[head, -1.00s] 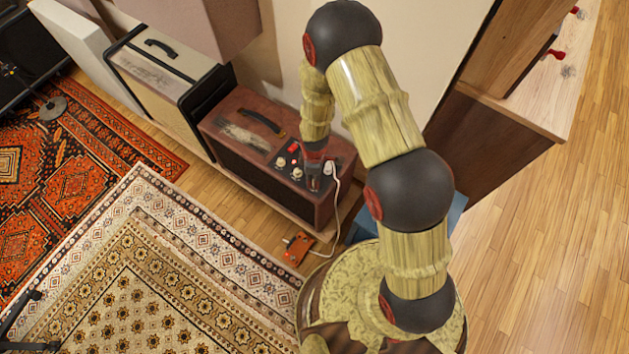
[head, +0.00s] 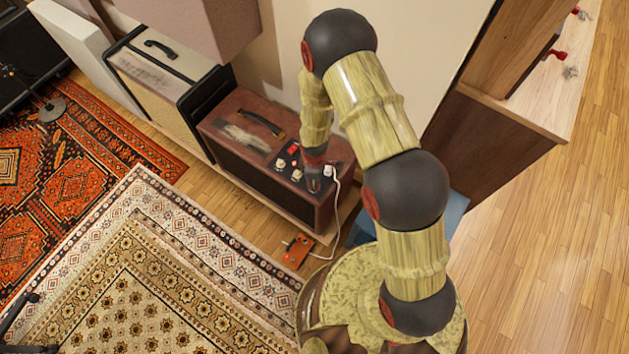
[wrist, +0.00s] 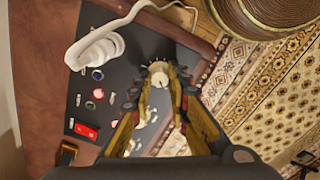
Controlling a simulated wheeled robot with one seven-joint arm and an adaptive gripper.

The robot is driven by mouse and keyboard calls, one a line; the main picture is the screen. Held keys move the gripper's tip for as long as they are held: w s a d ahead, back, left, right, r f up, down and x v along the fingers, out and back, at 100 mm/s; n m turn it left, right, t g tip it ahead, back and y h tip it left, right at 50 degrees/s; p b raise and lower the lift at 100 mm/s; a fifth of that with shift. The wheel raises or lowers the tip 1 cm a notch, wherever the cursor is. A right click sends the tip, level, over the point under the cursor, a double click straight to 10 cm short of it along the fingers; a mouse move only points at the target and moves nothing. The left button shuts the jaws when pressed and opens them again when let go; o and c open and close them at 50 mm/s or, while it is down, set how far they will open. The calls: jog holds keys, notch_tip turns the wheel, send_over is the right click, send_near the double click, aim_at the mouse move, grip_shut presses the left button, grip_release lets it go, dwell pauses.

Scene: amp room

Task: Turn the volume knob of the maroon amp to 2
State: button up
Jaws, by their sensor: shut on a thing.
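The maroon amp (head: 240,172) stands against the wall, with a black control panel on its top right part. My gripper (head: 313,184) points down onto that panel. In the wrist view my gripper (wrist: 160,84) has its two fingers on either side of a cream knob (wrist: 159,75), shut on it. This knob is at the panel end near the cable plug. Another pale knob (wrist: 139,118) shows partly between the fingers. In the head view two cream knobs (head: 297,174) are left of my gripper. The gripped knob's pointer and scale numbers are too small to read.
A white plug (wrist: 96,50) with a cable sits in the panel beside the gripped knob. A red switch (wrist: 86,130) is farther along the panel. An orange pedal (head: 297,251) lies on the floor. A cream amp (head: 150,85) stands left; a wooden cabinet (head: 490,150) stands right.

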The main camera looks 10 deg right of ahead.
grip_shut()
jog(key=shift+m, duration=0.3)
jog(key=m, duration=0.3)
jog(key=shift+m+b, duration=0.3)
jog(key=shift+b, duration=0.05)
jog(key=m, duration=0.6)
jog(key=shift+w+b, duration=0.1)
jog(key=shift+b, duration=0.2)
jog(key=shift+m, duration=0.3)
jog(key=o, duration=0.7)
grip_release()
